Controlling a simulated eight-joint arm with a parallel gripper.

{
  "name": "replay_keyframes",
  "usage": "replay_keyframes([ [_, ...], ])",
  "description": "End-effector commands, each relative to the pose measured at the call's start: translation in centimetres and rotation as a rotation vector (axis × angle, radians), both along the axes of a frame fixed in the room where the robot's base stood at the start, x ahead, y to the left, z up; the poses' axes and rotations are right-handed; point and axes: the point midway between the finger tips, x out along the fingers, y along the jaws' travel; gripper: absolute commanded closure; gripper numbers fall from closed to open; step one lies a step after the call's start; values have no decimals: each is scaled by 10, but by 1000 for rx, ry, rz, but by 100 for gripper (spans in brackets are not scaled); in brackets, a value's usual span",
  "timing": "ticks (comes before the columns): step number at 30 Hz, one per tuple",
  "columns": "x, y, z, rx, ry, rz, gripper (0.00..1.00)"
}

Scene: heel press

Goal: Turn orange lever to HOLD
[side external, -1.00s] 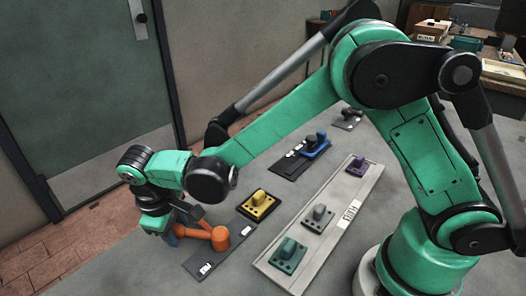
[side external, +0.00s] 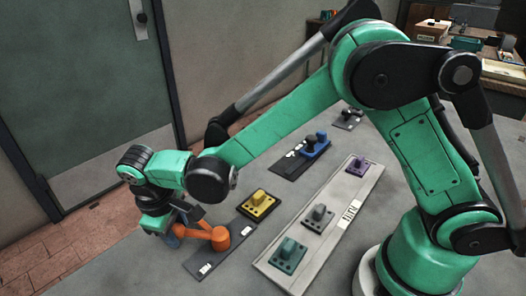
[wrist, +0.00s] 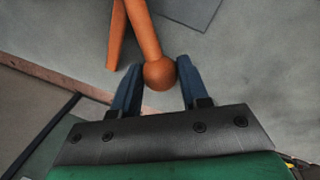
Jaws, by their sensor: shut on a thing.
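The orange lever (side external: 220,238) stands on a dark plate (side external: 206,257) at the lower left of the bench, its arm reaching left to my gripper (side external: 178,236). In the wrist view the orange lever (wrist: 147,38) runs down to a round knob, which sits between the two blue fingers of my gripper (wrist: 158,78). The gripper is shut on the knob. In the side view the knob and fingertips are mostly hidden by my wrist. Small white labels (side external: 204,268) lie on the plate, too small to read.
A yellow block (side external: 257,204) on its base stands just right of the lever plate. A pale strip (side external: 332,228) carries teal, grey and purple blocks. A blue lever (side external: 316,147) on a dark plate is further back. A green door (side external: 85,90) stands at the left.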

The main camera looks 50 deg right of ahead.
Motion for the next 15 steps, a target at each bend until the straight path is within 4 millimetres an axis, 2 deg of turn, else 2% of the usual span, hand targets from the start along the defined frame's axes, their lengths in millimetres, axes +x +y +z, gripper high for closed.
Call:
replay_keyframes([
  [8,1,-2,0,-2,1,-22,100],
  [15,6,-8,0,-2,2,-134,100],
])
